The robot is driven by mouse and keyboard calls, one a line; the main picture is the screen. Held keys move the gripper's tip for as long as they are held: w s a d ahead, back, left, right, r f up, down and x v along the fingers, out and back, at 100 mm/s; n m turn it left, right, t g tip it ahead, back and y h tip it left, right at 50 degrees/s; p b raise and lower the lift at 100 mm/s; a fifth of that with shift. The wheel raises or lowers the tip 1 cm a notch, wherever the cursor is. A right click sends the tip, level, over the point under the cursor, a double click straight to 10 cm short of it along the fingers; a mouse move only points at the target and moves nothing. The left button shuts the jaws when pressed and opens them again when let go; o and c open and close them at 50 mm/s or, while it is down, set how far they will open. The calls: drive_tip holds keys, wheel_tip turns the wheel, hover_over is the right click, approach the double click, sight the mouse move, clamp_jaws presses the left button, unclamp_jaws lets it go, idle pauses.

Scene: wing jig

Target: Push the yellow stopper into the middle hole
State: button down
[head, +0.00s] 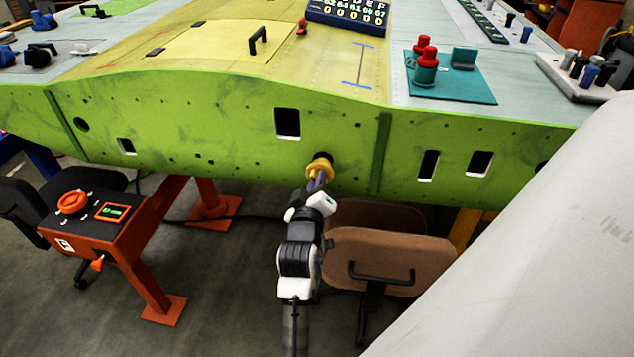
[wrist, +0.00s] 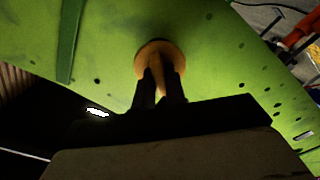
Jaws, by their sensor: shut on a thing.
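The yellow stopper (head: 319,167) is at the green front panel (head: 220,120) of the wing jig, in front of a round dark hole partly hidden behind it. In the wrist view the stopper (wrist: 160,58) shows a round flange close against the green panel and a narrow grip between the fingers. My gripper (head: 318,184) is shut on the stopper's grip, also seen in the wrist view (wrist: 160,88). How deep the stopper sits in the hole cannot be told.
Square cutouts (head: 287,123) and a vertical green rib (head: 380,153) flank the stopper. A brown chair (head: 385,262) stands under the panel, right of my arm. An orange stand (head: 100,225) is at the left. A large pale surface (head: 540,260) fills the lower right.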

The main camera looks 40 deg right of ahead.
drive_tip(key=shift+d, duration=0.1)
drive_tip(key=shift+p+x, duration=0.55)
drive_tip(key=shift+x, duration=1.7)
drive_tip(key=c, duration=1.4)
unclamp_jaws()
drive_tip(key=shift+o, duration=0.2)
drive_tip(key=b+v, duration=0.3)
drive_tip(key=v, duration=1.1)
drive_tip(key=shift+b, duration=0.35)
drive_tip(key=shift+w, duration=0.1)
